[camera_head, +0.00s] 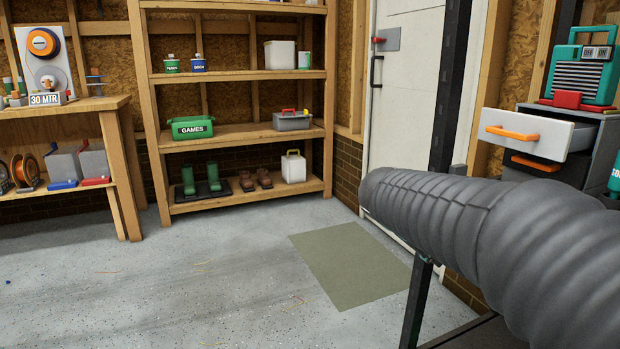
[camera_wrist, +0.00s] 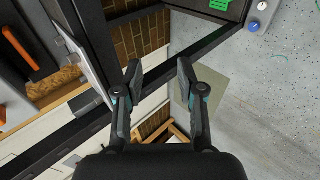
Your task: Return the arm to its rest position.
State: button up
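My gripper (camera_wrist: 160,84) shows in the wrist view with its two dark fingers spread apart and nothing between them. Past the fingers lie a dark frame bar, part of the brick wall and the grey floor. In the head view a thick grey ribbed sleeve on my arm runs in from the right edge and hides part of the right side. My gripper itself is not seen in the head view.
A wooden shelf (camera_head: 240,134) with a green GAMES box (camera_head: 192,128) stands at the back. A workbench (camera_head: 60,106) is at left. A drawer (camera_head: 535,134) stands open at right. A mat (camera_head: 350,265) lies before the white door (camera_head: 408,110). The left floor is mostly clear.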

jog(key=s+a+f+m+y+p, duration=0.2)
jog(key=s+a+y, duration=0.2)
jog(key=s, duration=0.4)
jog(key=s+a+f+m+y+p, duration=0.1)
jog(key=s+a+f+y+p, duration=0.15)
jog(key=s+a, duration=0.4)
jog(key=s+r+m+y+p, duration=0.1)
jog(key=s+r+y+p, duration=0.1)
jog(key=s, duration=0.5)
jog(key=shift+s+d+r+m+t+p, duration=0.4)
jog(key=shift+d+r+p, duration=0.05)
jog(key=shift+r+p, duration=0.3)
